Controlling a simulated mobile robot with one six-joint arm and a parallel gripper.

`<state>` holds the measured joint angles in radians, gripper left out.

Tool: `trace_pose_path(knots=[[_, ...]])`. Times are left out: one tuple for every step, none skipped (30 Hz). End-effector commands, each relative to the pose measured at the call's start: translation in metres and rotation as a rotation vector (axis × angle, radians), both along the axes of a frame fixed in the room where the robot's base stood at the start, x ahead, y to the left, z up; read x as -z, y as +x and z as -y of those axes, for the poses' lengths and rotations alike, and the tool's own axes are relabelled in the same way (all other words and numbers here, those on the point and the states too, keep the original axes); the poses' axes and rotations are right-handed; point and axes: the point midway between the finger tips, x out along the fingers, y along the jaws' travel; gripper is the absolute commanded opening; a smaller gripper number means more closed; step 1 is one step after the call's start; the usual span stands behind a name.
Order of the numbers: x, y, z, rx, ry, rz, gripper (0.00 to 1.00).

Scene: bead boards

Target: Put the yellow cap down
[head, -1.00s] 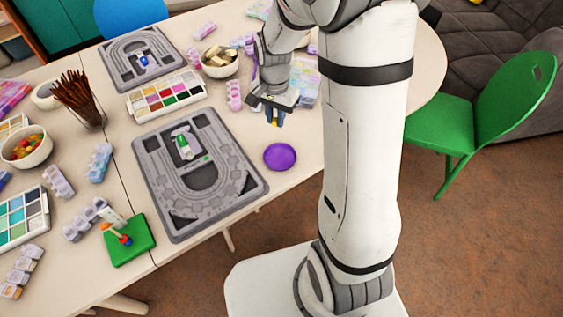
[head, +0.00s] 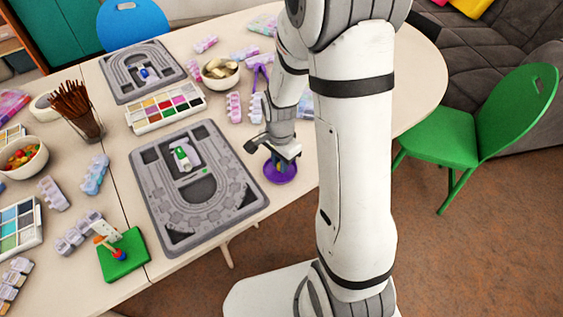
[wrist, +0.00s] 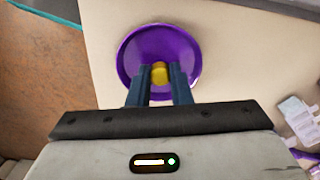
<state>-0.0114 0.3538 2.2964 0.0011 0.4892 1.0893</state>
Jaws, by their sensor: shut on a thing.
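The yellow cap (wrist: 159,74) is between the two blue fingertips of my gripper (wrist: 160,86) in the wrist view. The gripper is shut on it. Behind the cap in that view is a round purple dish (wrist: 134,53). In the head view my gripper (head: 280,165) points down over the same purple dish (head: 288,176), and the cap itself cannot be made out there. I cannot tell whether the cap touches the dish.
A grey bead board (head: 222,213) lies just left of the dish, with a second one (head: 113,69) farther back. A paint set (head: 168,108) and a bowl (head: 220,82) stand behind. The table edge is close in front of the dish.

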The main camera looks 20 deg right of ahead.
Motion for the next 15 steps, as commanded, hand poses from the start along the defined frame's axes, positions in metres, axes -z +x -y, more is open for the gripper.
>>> trace_pose_path(knots=[[0.0042, -0.0004, 0.0001, 0.000, 0.000, -0.001, 0.00], [0.0047, -0.0002, 0.0001, 0.000, 0.000, 0.000, 0.00], [0.0044, 0.0000, 0.0002, 0.000, 0.000, 0.001, 0.00], [0.0041, 0.0001, 0.0002, 0.000, 0.000, 0.001, 0.00], [0.0040, 0.0001, 0.0003, 0.000, 0.000, 0.001, 0.00], [0.0039, 0.0001, 0.0003, 0.000, 0.000, 0.001, 0.00], [0.0039, 0.0001, 0.0003, 0.000, 0.000, 0.001, 0.00], [0.0043, 0.0001, 0.0003, 0.000, 0.000, 0.001, 0.00], [0.0055, 0.0000, 0.0004, 0.000, 0.000, 0.001, 0.00], [0.0068, 0.0000, 0.0004, 0.000, 0.000, 0.000, 0.00], [0.0081, 0.0000, 0.0004, 0.000, 0.000, 0.000, 0.00], [0.0094, 0.0000, 0.0004, 0.001, 0.000, 0.000, 0.00], [0.0103, 0.0000, 0.0004, 0.001, 0.000, 0.000, 0.00], [0.0112, 0.0000, 0.0004, 0.001, 0.000, 0.000, 0.00], [0.0112, 0.0001, 0.0005, 0.001, 0.000, 0.001, 0.19]])
